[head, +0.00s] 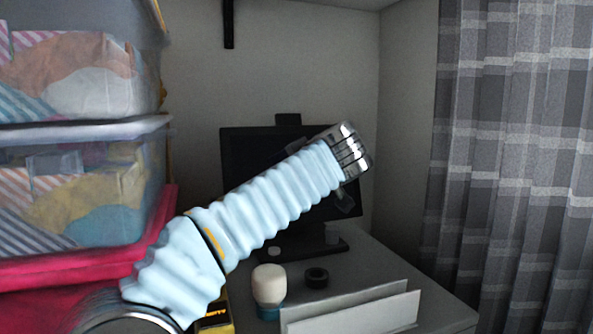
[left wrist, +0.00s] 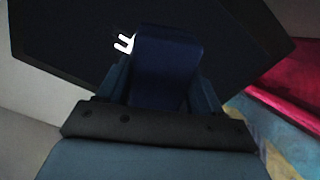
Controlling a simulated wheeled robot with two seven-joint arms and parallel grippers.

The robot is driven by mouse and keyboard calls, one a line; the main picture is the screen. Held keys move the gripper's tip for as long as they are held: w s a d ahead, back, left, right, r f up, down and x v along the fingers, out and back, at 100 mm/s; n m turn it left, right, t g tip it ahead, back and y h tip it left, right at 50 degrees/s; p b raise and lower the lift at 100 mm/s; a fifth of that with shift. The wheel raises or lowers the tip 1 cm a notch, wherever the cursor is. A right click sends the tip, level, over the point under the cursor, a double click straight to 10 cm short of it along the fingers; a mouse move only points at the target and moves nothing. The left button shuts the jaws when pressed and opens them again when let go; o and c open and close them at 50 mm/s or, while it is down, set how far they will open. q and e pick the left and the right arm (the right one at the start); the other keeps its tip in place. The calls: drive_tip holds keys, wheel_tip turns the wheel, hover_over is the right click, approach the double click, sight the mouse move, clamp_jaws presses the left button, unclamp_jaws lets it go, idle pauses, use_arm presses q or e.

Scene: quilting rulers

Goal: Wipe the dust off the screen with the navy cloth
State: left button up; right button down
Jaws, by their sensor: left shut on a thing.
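The dark screen (head: 245,165) stands on the desk at the back of the head view, partly hidden by my left arm. In the left wrist view the screen (left wrist: 60,40) fills the upper part, with a small white mark beside the cloth. My left gripper (left wrist: 160,88) is shut on the navy cloth (left wrist: 165,60), which looks like a folded block in front of the screen. I cannot tell whether it touches the screen. In the head view the cloth is hidden, and only dark parts of the gripper (head: 346,203) show. My right gripper is out of view.
Clear bins (head: 75,190) of fabric are stacked at left by a red surface (head: 60,300). A cream-topped jar (head: 269,285), a black roll (head: 316,277) and a white upright holder (head: 355,312) stand on the desk (head: 400,270) before the screen. A plaid curtain (head: 515,150) hangs at right.

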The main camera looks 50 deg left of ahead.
use_arm(q)
drive_tip(key=shift+s+a, duration=0.3)
drive_tip(key=shift+s, duration=0.35)
drive_tip(key=shift+v, duration=3)
drive_tip(key=o, duration=0.5)
drive_tip(key=shift+w, duration=0.1)
drive_tip(key=c, duration=0.5)
drive_tip(key=w+d+r+m+p, duration=0.2)
drive_tip(key=w+m+p, duration=0.2)
drive_tip(key=p, duration=0.6)
drive_tip(key=shift+w+d+m+p, duration=0.3)
drive_tip(key=shift+w+p, duration=0.1)
drive_tip(key=shift+w, duration=0.7)
